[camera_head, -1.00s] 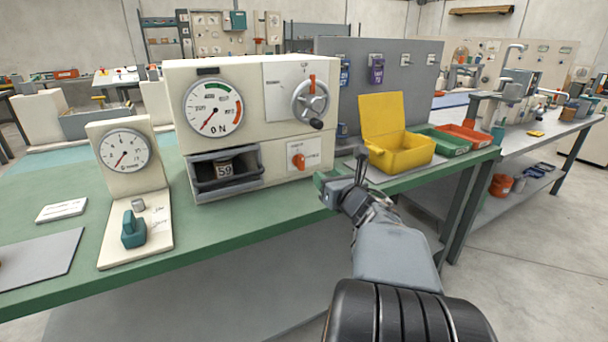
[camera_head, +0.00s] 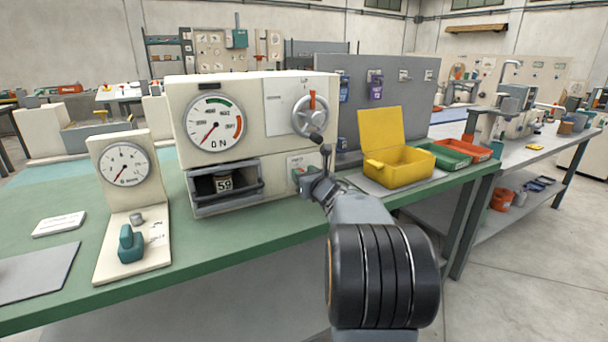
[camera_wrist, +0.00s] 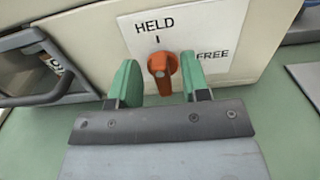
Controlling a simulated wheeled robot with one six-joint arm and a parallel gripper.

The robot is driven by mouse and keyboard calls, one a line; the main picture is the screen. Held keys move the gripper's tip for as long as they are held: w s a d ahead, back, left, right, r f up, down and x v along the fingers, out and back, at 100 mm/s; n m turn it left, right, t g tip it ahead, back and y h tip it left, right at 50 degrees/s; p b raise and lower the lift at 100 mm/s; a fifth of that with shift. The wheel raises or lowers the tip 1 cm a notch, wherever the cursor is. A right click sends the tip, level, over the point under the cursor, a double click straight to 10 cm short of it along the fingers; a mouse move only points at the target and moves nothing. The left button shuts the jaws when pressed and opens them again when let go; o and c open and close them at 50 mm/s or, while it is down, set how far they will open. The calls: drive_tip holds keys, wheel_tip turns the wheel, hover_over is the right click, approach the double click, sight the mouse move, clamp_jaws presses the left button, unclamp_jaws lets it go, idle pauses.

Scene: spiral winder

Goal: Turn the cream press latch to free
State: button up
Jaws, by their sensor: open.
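The cream press (camera_head: 262,125) stands on the green bench. Its latch is an orange knob (camera_wrist: 162,70) on a white plate (camera_wrist: 212,40) marked HELD at the top and FREE to the right. The knob's mark points up toward HELD. My gripper (camera_wrist: 158,85) is open, with one green finger on each side of the knob and gaps between. It also shows at the press's lower right front in the head view (camera_head: 306,178), where it and my arm largely hide the knob.
A dark-framed drawer (camera_head: 225,187) is to the left. A yellow open box (camera_head: 398,165) stands to the right on the bench.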

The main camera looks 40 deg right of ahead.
drive_tip(key=shift+w, duration=0.2)
drive_tip(key=shift+c, duration=0.3)
clamp_jaws()
